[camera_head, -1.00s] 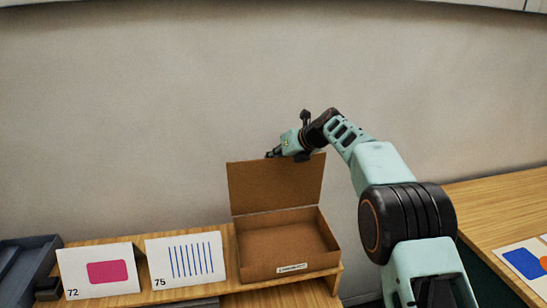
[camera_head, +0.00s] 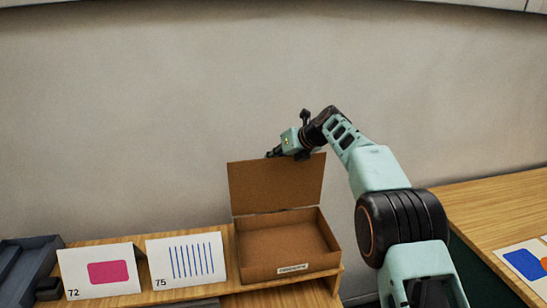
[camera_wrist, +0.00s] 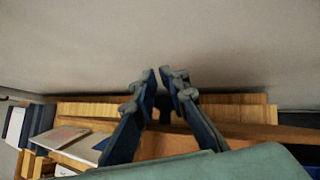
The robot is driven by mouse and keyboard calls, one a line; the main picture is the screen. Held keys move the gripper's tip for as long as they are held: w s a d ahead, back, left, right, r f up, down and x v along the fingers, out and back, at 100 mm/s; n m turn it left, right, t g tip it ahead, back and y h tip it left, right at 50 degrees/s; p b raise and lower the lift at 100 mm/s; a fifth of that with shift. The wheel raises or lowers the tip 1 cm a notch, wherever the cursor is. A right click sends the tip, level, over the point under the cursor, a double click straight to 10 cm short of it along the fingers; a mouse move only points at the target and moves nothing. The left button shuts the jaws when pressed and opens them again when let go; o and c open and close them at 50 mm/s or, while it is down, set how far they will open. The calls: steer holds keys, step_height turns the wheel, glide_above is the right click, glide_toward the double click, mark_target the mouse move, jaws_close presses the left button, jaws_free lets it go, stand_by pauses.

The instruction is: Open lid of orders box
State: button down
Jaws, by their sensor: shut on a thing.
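The orders box (camera_head: 258,264) is a brown cardboard box with a small white label on its front, standing on a raised wooden shelf in the head view. Its lid (camera_head: 275,188) stands up nearly vertical at the back, and the inside looks empty. My gripper (camera_head: 270,155) is at the middle of the lid's top edge and is shut on it. In the wrist view my gripper's two fingers (camera_wrist: 164,78) are close together with a narrow gap between the tips. The fingers hide part of the lid there.
A card with a pink shape (camera_head: 108,272) and a card with blue lines (camera_head: 186,259) stand left of the box. A dark tray (camera_head: 28,262) is at far left. Another wooden table (camera_head: 495,215) is at right. A plain wall rises close behind the lid.

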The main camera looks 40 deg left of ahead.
steer(key=shift+w+d+f, duration=0.15)
steer(key=shift+d+f, duration=0.05)
steer(key=shift+f, duration=0.25)
steer(key=shift+w+d+f, duration=0.1)
steer(key=shift+d+f, duration=0.1)
steer(key=shift+f, duration=0.25)
steer(key=c, duration=1.8)
jaws_free()
steer(key=shift+a, duration=0.2)
steer(key=shift+a+r, duration=0.1)
steer(key=shift+r, duration=0.2)
steer(key=v, duration=1.1)
steer(key=shift+d+r, duration=0.3)
steer(key=shift+o, duration=0.2)
